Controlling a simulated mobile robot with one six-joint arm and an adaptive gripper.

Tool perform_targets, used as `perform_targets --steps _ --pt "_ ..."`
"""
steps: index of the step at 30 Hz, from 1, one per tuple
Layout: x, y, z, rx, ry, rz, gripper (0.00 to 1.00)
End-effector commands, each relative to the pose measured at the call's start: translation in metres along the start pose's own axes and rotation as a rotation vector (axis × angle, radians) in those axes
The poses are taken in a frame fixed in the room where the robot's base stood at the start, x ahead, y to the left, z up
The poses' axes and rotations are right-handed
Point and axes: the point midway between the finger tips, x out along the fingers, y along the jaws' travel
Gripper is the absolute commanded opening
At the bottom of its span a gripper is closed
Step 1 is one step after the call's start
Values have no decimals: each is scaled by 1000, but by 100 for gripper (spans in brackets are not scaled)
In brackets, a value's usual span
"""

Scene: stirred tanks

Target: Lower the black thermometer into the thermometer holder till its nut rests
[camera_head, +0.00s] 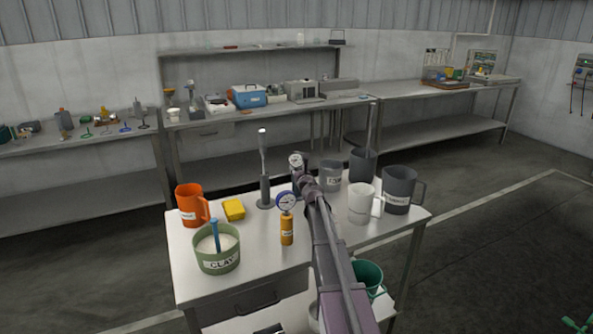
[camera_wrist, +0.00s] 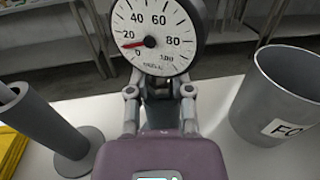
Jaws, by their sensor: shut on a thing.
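The black thermometer (camera_wrist: 152,38) has a round white dial with a dark rim and a red needle. My gripper (camera_wrist: 160,98) is shut on it just below the dial. The dial is upright and faces the wrist camera; the stem and nut are hidden behind my gripper. In the head view the black thermometer (camera_head: 296,160) shows at the end of my arm, above the back middle of the table. I cannot pick out the thermometer holder for sure. A grey upright tube on a round base (camera_head: 265,192) stands left of my gripper, with a pale-topped metal rod in it.
A blue-rimmed dial (camera_head: 286,202) tops an orange cylinder (camera_head: 287,230) in front. Left are an orange mug (camera_head: 189,205), a yellow block (camera_head: 234,209) and a green CLAY bowl (camera_head: 218,261). Right are grey vessels (camera_head: 331,177) and a white mug (camera_head: 360,205). The front right tabletop is clear.

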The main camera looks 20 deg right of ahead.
Motion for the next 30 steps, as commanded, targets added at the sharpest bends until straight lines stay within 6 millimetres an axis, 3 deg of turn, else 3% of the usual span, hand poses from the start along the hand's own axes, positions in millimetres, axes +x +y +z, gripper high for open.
perform_targets --steps 3,4,8,22,30 --pt "0 0 0 0 0 0 0" --pt "0 0 0 0 0 0 31" --pt "0 0 0 0 0 0 68" --pt "-3 0 0 0 0 0 68" --pt "-28 1 0 0 0 0 68"
